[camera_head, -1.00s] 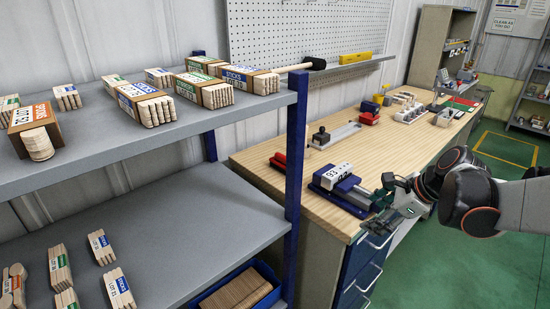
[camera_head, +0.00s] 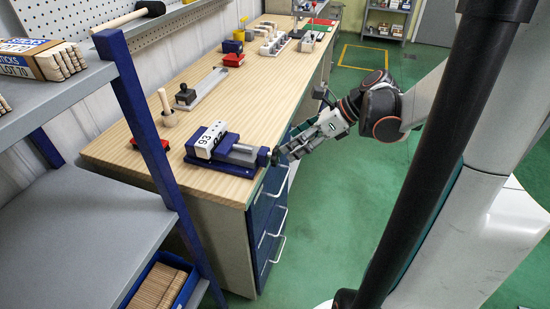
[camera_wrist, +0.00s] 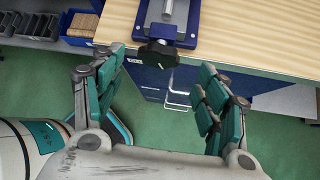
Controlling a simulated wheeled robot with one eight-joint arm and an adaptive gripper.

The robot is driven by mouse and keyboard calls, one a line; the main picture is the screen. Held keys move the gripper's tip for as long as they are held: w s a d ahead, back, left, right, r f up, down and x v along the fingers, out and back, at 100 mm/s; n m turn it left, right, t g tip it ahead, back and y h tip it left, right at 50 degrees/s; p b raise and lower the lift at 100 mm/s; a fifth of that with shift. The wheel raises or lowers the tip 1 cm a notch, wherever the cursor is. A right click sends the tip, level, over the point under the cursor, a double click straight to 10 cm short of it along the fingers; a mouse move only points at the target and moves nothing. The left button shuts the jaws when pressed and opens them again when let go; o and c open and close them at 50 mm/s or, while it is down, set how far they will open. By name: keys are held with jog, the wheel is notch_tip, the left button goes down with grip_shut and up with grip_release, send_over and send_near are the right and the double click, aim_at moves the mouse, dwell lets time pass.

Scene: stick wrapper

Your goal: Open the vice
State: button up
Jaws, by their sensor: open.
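The vice (camera_head: 236,148) is blue with a grey slide and sits at the front edge of the wooden bench. A white block marked 93 (camera_head: 207,139) is on top of it. The vice's dark knob (camera_wrist: 157,53) faces out over the bench edge. My gripper (camera_head: 284,153) is just off the edge by the knob. In the wrist view my gripper (camera_wrist: 160,62) is open, with teal-padded fingers to the left and right of the knob. No finger visibly touches it. The vice body (camera_wrist: 168,22) is cut off at the top there.
Blue drawers (camera_head: 265,215) with metal handles are under the bench (camera_head: 130,148). A grey shelf (camera_head: 95,225) stands at the left, with a blue bin (camera_head: 160,285) of sticks. A mallet-like wooden tool (camera_head: 167,108) stands behind the vice. Green floor is open to the right.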

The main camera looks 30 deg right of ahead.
aim_at(279, 153)
jog(key=b+x, duration=0.2)
jog(key=x, duration=0.6)
jog(key=shift+b, duration=0.4)
